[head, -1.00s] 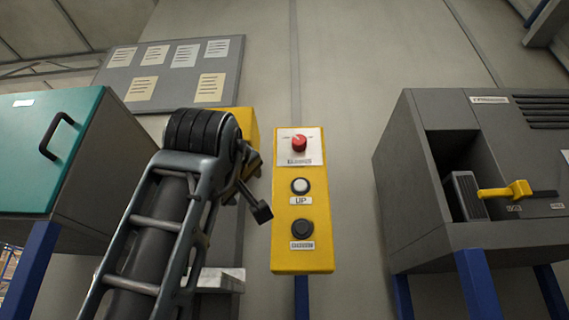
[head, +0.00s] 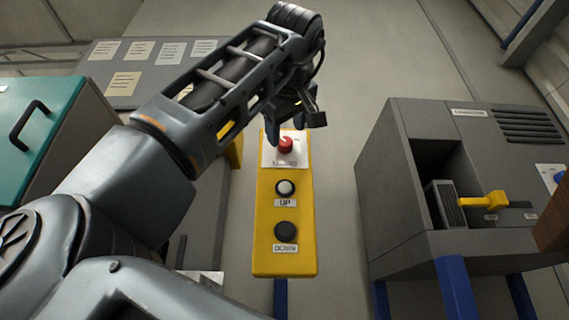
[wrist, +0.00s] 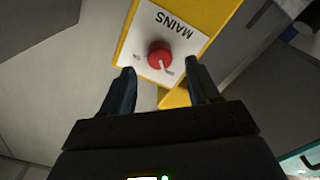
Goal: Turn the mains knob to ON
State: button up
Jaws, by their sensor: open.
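The red mains knob (head: 286,144) sits on a white plate at the top of the yellow control box (head: 286,262). In the wrist view the knob (wrist: 159,53) lies between and just beyond the fingertips, with the word MAINS upside down above it. A pale mark on the knob points down and slightly right, towards one of two small labels too small to read surely. My gripper (wrist: 160,68) is open and empty, with a finger to each side, apparently not touching the knob. In the head view my gripper (head: 287,122) is at the knob's upper edge.
Below the knob are a white UP button (head: 285,188) and a black DOWN button (head: 286,232). A grey cabinet (head: 400,215) with a yellow lever (head: 482,200) stands right, a teal-fronted cabinet (head: 45,130) left.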

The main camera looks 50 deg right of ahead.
aim_at(285, 141)
jog(key=shift+p+x, duration=0.3)
jog(key=shift+x, duration=1.6)
jog(key=shift+c, duration=0.4)
jog(key=c, duration=1)
jog(key=shift+o, duration=0.2)
